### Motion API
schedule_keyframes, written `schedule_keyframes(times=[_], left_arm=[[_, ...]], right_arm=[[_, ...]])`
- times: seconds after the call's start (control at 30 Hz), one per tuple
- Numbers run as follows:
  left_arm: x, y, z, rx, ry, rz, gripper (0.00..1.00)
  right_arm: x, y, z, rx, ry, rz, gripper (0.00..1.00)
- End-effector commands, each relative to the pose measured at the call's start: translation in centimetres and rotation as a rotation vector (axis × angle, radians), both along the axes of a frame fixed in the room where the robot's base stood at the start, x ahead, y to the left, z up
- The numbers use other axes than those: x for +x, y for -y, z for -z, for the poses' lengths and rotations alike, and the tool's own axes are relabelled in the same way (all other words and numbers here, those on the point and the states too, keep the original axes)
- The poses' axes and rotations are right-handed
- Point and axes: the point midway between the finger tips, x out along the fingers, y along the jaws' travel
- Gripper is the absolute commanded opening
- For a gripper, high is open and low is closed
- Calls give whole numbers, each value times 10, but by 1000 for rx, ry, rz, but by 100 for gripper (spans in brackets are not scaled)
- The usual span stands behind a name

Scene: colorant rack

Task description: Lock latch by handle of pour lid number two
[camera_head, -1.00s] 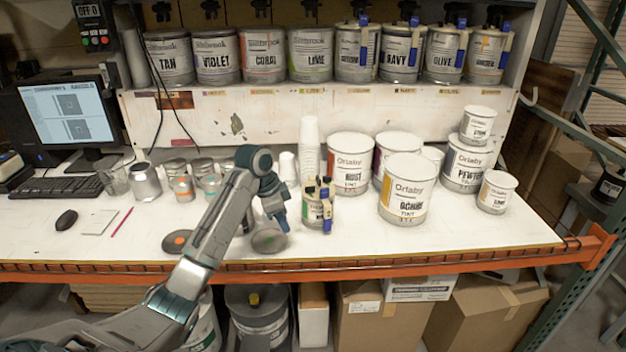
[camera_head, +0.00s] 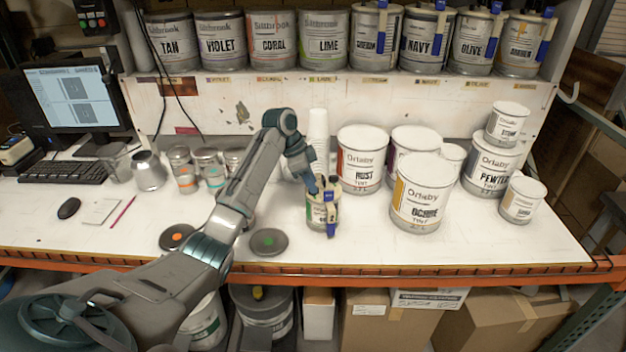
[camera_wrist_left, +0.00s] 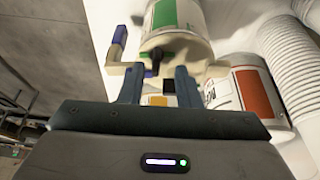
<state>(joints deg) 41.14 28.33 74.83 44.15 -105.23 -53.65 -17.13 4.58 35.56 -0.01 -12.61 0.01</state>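A small can (camera_head: 317,213) with a green label stands on the bench. Its cream pour lid (camera_wrist_left: 196,70), fitted with blue handles, also shows in the left wrist view, where the can (camera_wrist_left: 177,22) appears upside down. One blue handle (camera_head: 331,229) hangs down the can's front; a blue part (camera_wrist_left: 119,40) shows at the lid's side in the wrist view. My left gripper (camera_head: 317,188) is at the lid; in the wrist view its two fingers (camera_wrist_left: 158,88) are apart, with part of the lid and a dark piece between or just beyond them. Contact is unclear. My right gripper is out of view.
The rust can (camera_head: 362,160) and ochre can (camera_head: 422,195) stand close on the right. White stacked cups (camera_head: 318,135) are behind. A round lid with a green dot (camera_head: 268,242) and one with an orange dot (camera_head: 177,237) lie near the front edge.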

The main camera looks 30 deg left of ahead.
Motion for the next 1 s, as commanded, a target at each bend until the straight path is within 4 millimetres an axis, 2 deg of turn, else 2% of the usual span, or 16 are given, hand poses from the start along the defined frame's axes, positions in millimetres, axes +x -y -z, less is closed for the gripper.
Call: schedule_keyframes(times=[0.2, 0.47, 0.63, 1.0], left_arm=[[3, 5, 14, 1, -1, 0, 30], [4, 5, 16, 1, 0, 0, 30], [4, 5, 16, 1, 0, 0, 0], [4, 5, 16, 1, 0, 14, 0]], right_arm=[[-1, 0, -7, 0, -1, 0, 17], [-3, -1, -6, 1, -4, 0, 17], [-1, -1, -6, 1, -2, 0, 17], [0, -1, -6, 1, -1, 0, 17]])
